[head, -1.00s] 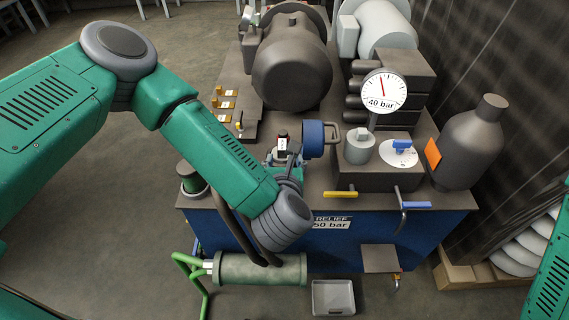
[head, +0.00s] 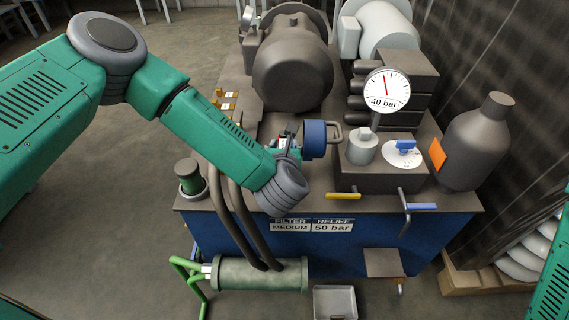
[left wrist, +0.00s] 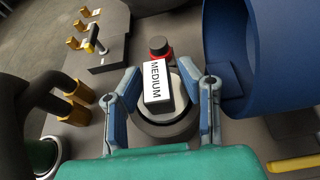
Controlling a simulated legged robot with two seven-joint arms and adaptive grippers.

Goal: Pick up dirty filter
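In the left wrist view, a small dark block with a white "MEDIUM" label (left wrist: 157,84) stands on a round grey base, with a red-ringed dark cap (left wrist: 159,47) behind it. I cannot tell whether this is the dirty filter. My left gripper (left wrist: 169,88) is open, one blue-grey finger on each side of the block and base. Gaps remain beside the block; contact with the base is unclear. In the head view, my left gripper (head: 289,136) is partly hidden by its wrist, which also covers the block. My right gripper is out of view.
A blue cylinder with a handle (head: 314,139) stands close to the right of my left gripper; it fills the upper right of the left wrist view (left wrist: 262,50). A sign reads "FILTER MEDIUM" (head: 290,224). Dark hoses (head: 237,235) and a grey-green cylinder (head: 260,274) lie in front.

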